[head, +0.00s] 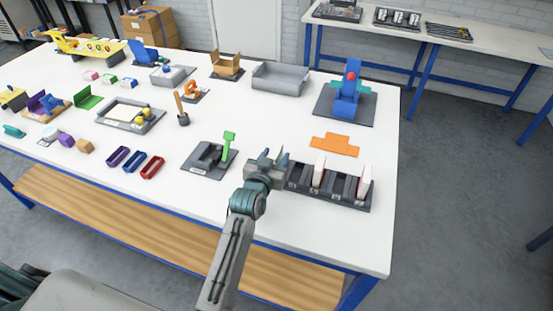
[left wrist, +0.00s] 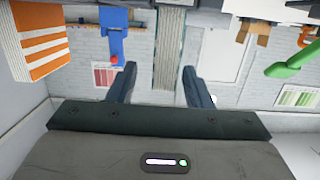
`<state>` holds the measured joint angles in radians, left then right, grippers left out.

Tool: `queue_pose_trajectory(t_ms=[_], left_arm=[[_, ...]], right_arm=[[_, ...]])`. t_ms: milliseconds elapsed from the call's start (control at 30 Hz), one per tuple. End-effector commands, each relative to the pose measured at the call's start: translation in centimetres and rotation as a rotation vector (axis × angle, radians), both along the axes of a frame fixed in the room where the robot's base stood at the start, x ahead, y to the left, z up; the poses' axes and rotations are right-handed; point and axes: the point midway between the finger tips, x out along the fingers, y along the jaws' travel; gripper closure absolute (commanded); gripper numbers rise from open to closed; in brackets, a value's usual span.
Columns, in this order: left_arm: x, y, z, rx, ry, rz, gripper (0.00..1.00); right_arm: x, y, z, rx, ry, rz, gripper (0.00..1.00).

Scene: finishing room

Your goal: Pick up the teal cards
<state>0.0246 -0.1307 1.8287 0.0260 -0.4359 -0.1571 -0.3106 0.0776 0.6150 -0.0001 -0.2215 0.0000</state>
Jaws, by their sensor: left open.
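I cannot make out any cards that are clearly teal. A small teal piece (head: 14,131) lies at the table's far left edge; its kind is too small to tell. A dark slotted rack (head: 337,198) stands near the front right, with pale upright cards (head: 318,170) in some slots. My left gripper (head: 271,156) is at the rack's left end, above the table. Its fingers (left wrist: 159,76) are apart in the left wrist view, with nothing held between them. It hides part of the rack's left end. My right gripper is not in view.
A green-levered grey fixture (head: 208,158) stands left of my gripper. An orange flat piece (head: 335,145) lies behind the rack, and a blue figure on a dark base (head: 345,103) stands farther back. The white table (head: 250,110) has clear room in its middle.

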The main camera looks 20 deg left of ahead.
Motion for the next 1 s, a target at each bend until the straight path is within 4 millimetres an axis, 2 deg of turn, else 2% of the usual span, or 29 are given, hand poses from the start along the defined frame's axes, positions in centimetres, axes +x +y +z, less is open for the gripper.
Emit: queue_pose_trajectory(t_ms=[33, 133, 300, 567, 600, 800, 833, 1000], left_arm=[[0.8, 0.1, 0.6, 0.002, -0.001, 0.000, 0.55], [2.2, 0.3, 0.6, 0.002, 0.000, 0.000, 0.55], [3.9, 0.2, 0.0, 0.000, 0.000, 0.000, 0.55], [4.2, 0.2, -0.3, 0.000, 0.000, 0.000, 0.55], [4.2, 0.2, -0.3, 0.000, 0.000, 0.000, 0.56], [4.1, 0.2, -0.3, 0.000, 0.000, 0.000, 0.96], [4.1, 0.2, -0.3, 0.000, 0.000, 0.000, 1.00], [4.1, 0.2, -0.3, 0.000, -0.001, 0.000, 1.00]], right_arm=[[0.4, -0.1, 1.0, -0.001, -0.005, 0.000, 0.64], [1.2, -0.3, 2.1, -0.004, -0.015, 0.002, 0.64], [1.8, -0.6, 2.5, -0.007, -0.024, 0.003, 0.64], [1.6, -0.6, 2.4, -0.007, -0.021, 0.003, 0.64], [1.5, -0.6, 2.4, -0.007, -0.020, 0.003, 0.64], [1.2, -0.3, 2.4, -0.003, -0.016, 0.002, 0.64], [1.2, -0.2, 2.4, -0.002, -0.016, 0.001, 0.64], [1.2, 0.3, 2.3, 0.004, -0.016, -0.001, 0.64]])
